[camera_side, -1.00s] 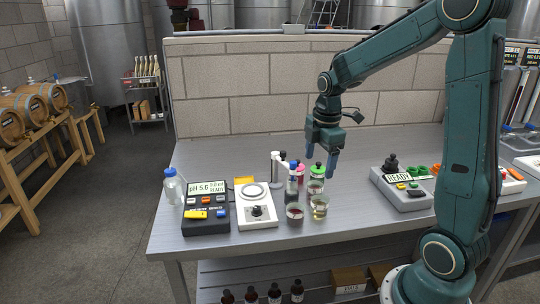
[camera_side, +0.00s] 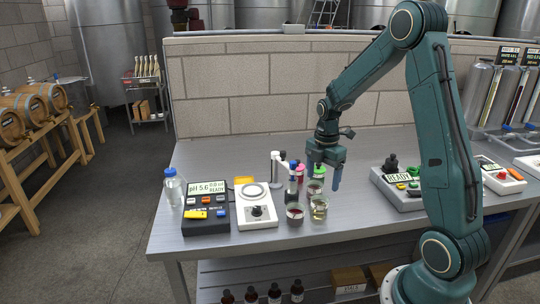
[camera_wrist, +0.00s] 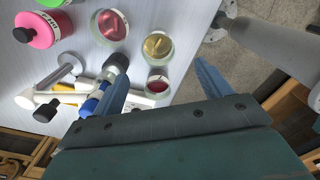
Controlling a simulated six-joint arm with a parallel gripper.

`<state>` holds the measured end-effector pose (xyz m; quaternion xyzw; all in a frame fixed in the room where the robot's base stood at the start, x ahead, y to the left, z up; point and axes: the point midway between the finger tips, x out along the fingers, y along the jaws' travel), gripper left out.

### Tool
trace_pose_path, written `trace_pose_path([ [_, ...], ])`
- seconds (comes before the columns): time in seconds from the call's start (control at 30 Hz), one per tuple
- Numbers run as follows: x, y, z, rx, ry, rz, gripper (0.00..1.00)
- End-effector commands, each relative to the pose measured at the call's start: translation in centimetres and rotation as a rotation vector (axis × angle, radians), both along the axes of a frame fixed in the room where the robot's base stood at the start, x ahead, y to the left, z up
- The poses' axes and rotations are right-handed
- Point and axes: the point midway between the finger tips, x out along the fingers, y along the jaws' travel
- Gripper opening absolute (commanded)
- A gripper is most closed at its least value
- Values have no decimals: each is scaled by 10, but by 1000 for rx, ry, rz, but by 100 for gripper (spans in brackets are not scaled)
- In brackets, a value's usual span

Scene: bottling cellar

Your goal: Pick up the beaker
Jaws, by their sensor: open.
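Three glass beakers stand close together at the front middle of the bench. One (camera_side: 294,215) holds dark red liquid and one (camera_side: 319,209) holds amber liquid. A third (camera_side: 315,188), with reddish liquid, stands just behind them. I cannot tell which one the task means. My gripper (camera_side: 323,178) is open and empty, pointing down above and slightly behind the beakers. In the wrist view, the open fingers (camera_wrist: 160,88) show with a small red-filled beaker (camera_wrist: 157,81) between and beyond their tips. The amber beaker (camera_wrist: 158,46) and another red one (camera_wrist: 110,25) lie farther up.
Bottles with a pink cap (camera_wrist: 51,25) and a green cap (camera_side: 319,170) stand close beside the gripper. A white stirrer plate (camera_side: 255,222) and a pH meter (camera_side: 205,212) are at left. A grey instrument (camera_side: 405,199) stands at right. Bare bench lies between it and the beakers.

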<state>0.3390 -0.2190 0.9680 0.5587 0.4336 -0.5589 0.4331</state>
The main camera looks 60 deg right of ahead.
Motion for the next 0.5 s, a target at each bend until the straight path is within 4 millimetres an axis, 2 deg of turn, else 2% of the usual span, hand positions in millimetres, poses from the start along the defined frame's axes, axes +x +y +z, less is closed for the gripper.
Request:
trace_pose_path([
  [0.3, 0, 0, -47, 2, 3, -1, 77],
  [0.5, 0, 0, -60, 0, 0, -1, 77],
])
